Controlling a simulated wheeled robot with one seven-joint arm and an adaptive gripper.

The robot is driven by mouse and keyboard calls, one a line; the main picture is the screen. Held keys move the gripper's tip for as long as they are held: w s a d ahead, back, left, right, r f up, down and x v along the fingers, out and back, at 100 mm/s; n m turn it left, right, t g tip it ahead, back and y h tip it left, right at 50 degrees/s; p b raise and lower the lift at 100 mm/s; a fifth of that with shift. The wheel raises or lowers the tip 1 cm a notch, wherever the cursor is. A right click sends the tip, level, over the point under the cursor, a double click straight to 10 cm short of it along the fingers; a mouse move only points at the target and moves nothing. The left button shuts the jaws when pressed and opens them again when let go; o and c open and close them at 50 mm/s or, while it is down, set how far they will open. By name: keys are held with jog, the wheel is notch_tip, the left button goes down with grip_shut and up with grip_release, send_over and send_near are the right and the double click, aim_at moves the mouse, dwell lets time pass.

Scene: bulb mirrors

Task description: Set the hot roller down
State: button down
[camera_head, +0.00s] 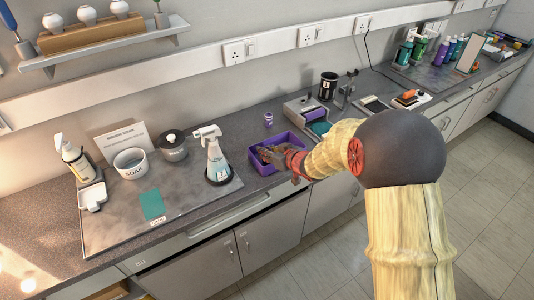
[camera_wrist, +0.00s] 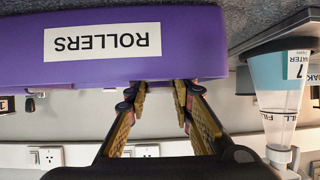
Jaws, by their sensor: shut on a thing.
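The purple bin (camera_head: 257,168) stands on the counter near its front edge. In the wrist view its wall (camera_wrist: 210,45) fills the top, with a "ROLLERS" label upside down. My gripper (camera_head: 268,153) reaches into the bin from the right. In the wrist view its two fingers (camera_wrist: 160,92) run up to the bin's rim, spread a little apart, and their tips are hidden behind the wall. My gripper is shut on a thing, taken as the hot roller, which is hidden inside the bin.
A small purple cylinder (camera_head: 268,119) stands behind the bin. A grey device (camera_head: 303,108) is to its right. Bare counter (camera_head: 240,127) lies behind the bin.

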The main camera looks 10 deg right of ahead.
jog(key=shift+f, duration=0.15)
jog(key=c, duration=1.5)
grip_release()
jog(key=shift+c, duration=0.2)
